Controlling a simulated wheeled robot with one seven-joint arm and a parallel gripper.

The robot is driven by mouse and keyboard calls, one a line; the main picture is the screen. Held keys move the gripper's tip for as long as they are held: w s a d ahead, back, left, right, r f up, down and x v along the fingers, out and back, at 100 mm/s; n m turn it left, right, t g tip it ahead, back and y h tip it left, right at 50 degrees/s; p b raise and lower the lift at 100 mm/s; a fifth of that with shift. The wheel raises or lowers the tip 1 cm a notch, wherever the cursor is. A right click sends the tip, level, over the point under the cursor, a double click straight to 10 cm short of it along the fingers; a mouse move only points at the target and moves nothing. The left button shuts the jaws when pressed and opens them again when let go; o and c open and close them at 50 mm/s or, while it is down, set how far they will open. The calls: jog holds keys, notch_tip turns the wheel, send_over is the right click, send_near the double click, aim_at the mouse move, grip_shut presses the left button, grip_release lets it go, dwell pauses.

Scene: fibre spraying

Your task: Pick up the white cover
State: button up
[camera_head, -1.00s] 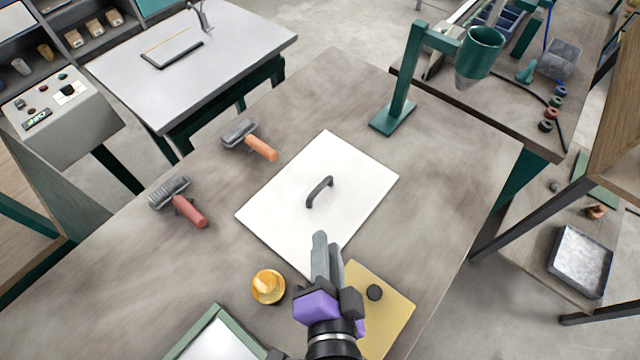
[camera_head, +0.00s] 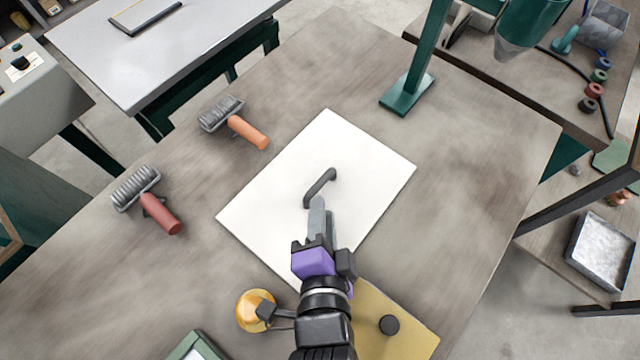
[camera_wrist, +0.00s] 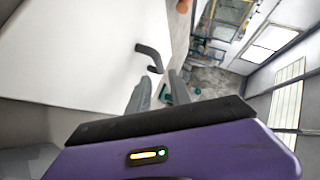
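The white cover (camera_head: 278,200) is a flat square panel lying on the brown table, with a dark grey arched handle (camera_head: 321,185) near its middle. My gripper (camera_head: 318,207) is over the cover, its fingertips at the near end of the handle. In the wrist view the cover (camera_wrist: 75,50) fills the left side, and the handle (camera_wrist: 150,56) shows just beyond the fingertips (camera_wrist: 161,78). The two fingers are apart with nothing between them. My gripper and wrist hide the cover's near corner in the head view.
An orange-handled roller (camera_head: 235,122) and a red-handled roller (camera_head: 148,198) lie left of the cover. A yellow panel with a black knob (camera_head: 389,325) and a yellow round item (camera_head: 251,312) are near my wrist. A green stand (camera_head: 407,93) rises at the back right.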

aim_at(321, 186)
jog(key=shift+p+x, duration=0.35)
jog(key=shift+x, duration=0.8)
jog(key=shift+p+x, duration=0.75)
jog(key=shift+x, duration=1.9)
jog(key=shift+a+f, duration=0.1)
jog(key=shift+s, duration=0.1)
jog(key=shift+c, duration=0.3)
grip_shut()
